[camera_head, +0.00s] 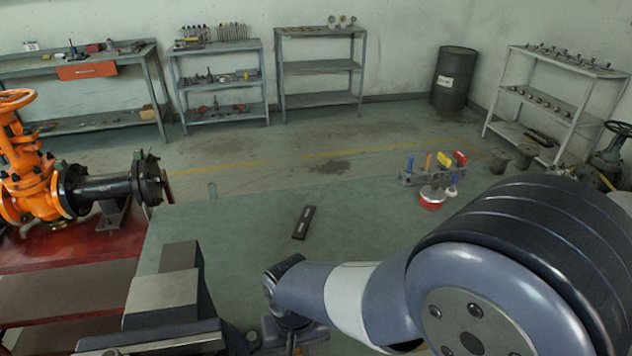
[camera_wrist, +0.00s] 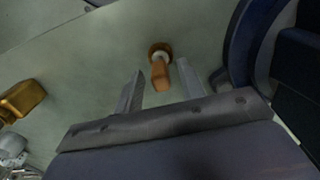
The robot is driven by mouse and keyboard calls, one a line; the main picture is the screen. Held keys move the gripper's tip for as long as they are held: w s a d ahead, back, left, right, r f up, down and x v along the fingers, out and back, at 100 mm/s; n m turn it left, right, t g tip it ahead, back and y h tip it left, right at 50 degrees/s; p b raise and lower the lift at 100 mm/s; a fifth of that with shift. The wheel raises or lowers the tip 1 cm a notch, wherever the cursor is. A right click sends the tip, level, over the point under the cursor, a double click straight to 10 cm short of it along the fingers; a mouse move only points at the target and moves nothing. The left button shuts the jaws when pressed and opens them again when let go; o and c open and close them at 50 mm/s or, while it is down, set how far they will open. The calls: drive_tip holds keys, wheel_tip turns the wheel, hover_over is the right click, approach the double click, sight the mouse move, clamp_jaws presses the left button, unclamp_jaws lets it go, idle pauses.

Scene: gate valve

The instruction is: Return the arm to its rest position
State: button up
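My gripper (camera_wrist: 160,66) shows in the wrist view with its two grey fingers spread apart. An orange-brown handle-like piece with a round collar (camera_wrist: 160,72) appears in the gap between the fingers, with clear space on both sides; I cannot tell how far beyond the fingertips it is. In the head view my arm reaches from the lower right toward the lower middle, over the green-grey bench top (camera_head: 340,235). The gripper end there is small, dark and partly cut off by the lower edge, so its fingers are unclear.
A vise (camera_head: 165,290) stands at lower left. A dark slotted plate (camera_head: 304,222) lies mid-bench. A tool holder (camera_head: 408,178) with coloured handles and a red-and-white round item (camera_head: 432,200) are near the far right. The orange gate valve (camera_head: 30,180) is at left. The bench middle is mostly free.

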drive_tip(key=shift+r+p, duration=0.35)
drive_tip(key=shift+r, duration=1.3)
drive_tip(key=shift+f, duration=0.1)
